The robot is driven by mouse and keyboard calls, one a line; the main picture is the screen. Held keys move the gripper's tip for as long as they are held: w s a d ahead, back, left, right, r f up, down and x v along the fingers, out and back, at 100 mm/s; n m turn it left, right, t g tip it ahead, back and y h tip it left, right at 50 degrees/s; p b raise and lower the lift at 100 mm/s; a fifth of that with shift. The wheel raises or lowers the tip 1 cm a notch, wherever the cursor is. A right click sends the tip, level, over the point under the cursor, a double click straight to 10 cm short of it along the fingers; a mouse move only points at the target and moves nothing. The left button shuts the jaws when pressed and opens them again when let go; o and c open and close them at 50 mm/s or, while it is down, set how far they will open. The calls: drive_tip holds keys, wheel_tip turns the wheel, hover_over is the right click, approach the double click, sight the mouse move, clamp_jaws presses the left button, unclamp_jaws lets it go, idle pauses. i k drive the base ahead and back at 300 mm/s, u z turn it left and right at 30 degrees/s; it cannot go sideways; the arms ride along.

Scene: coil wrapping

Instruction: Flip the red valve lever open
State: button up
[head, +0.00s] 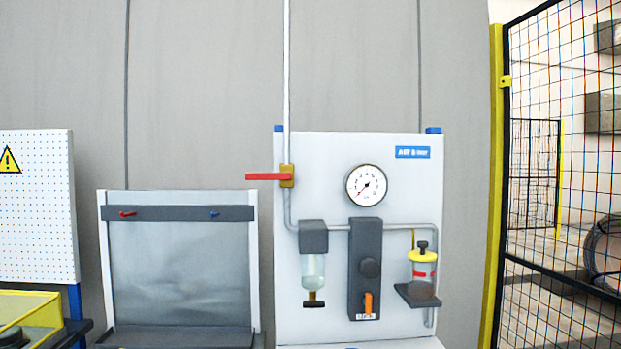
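The red valve lever (264,177) shows in the head view, left of the picture's middle. It lies level and points left, crosswise to the upright pipe. Its right end meets a brass-coloured valve body (287,176) on the thin grey pipe (286,80). The valve sits at the upper left edge of a white panel (330,270) with a blue label. Nothing covers the lever. My gripper and arm are not in view.
The panel carries a round gauge (367,185), a dark regulator block (365,268), a clear filter bowl (313,269) and a yellow-topped bottle (422,272). A grey rack (180,213) stands left. A mesh fence (550,150) stands right.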

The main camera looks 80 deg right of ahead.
sight(286, 176)
drive_tip(key=z, duration=3.05)
drive_tip(key=k, duration=1)
drive_tip(key=u, duration=1.05)
drive_tip(key=i, duration=0.5)
drive_tip(key=z, duration=0.05)
